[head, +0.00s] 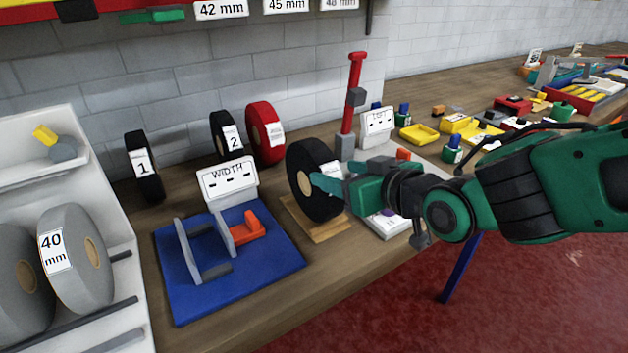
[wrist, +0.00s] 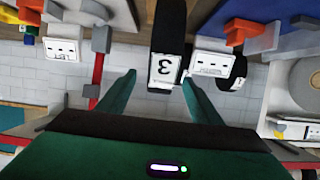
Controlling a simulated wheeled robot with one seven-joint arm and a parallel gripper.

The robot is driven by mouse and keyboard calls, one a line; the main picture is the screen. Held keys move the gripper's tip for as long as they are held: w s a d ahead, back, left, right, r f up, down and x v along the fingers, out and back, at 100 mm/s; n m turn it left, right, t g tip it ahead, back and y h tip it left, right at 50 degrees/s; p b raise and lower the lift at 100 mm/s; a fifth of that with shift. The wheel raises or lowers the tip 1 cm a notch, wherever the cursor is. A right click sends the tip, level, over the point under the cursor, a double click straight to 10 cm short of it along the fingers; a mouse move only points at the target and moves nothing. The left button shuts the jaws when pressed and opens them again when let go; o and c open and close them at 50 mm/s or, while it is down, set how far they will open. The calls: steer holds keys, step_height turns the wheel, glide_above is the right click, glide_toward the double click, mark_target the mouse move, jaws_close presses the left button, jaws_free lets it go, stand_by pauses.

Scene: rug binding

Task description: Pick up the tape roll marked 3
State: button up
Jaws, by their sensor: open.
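The tape roll marked 3 (wrist: 168,28) is black with a white label; the wrist view is upside down. In the head view the large black roll (head: 303,168) stands upright on a wooden board (head: 332,229), its label partly hidden by my gripper. My gripper (head: 322,180) is open, its fingers overlapping the roll's right side in the picture. In the wrist view my open gripper (wrist: 158,77) has a fingertip on each side of the roll's label end, with gaps visible. No grip on the roll shows.
Black rolls marked 1 (head: 143,167) and 2 (head: 226,137) and a red roll (head: 264,132) stand along the wall. A blue fixture (head: 282,254) with a WIDTH sign (head: 228,179) lies left. A red post (head: 354,95) rises behind my gripper. Grey rolls (head: 76,257) sit in a white rack.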

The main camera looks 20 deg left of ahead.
steer(key=shift+a+f, duration=0.2)
steer(key=shift+f, duration=0.2)
steer(key=shift+w+a+f, duration=0.1)
steer(key=shift+a+f, duration=0.1)
steer(key=shift+a, duration=0.1)
steer(key=x, duration=0.9)
steer(key=shift+w+f, duration=0.25)
steer(key=shift+f, duration=0.3)
steer(key=shift+r, duration=0.1)
steer(key=c, duration=1.5)
